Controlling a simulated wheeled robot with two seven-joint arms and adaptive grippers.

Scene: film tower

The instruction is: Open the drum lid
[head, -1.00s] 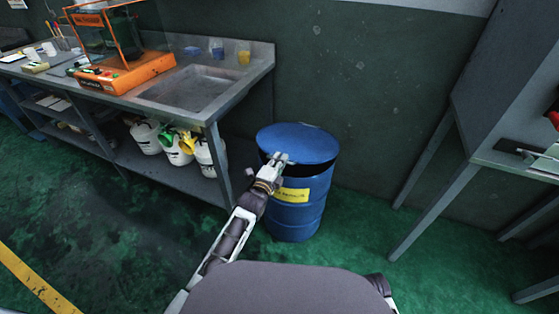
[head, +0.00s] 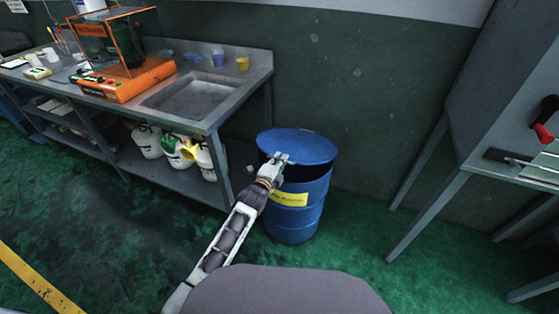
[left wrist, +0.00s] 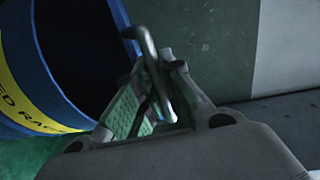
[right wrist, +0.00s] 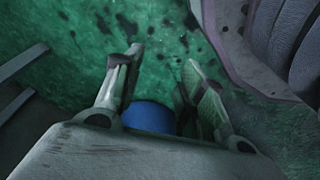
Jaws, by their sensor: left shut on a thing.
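The blue drum (head: 293,224) with a yellow label stands on the floor right of the sink bench. Its blue lid (head: 305,145) is tilted up at the front, with a dark gap between lid and rim. My left gripper (head: 279,159) is at the lid's front edge. In the left wrist view, my left gripper (left wrist: 155,95) is shut on a bent grey handle (left wrist: 148,50), beside the drum's dark opening. In the right wrist view, my right gripper (right wrist: 155,75) is open and empty, over green floor. A blue shape (right wrist: 150,116) shows beyond its fingers; I cannot tell what it is.
A metal bench with a sink (head: 190,95) stands left of the drum, with white jugs (head: 147,140) on its lower shelf. A grey cabinet on legs (head: 500,120) stands at the right. The wall is close behind the drum. Floor in front is clear.

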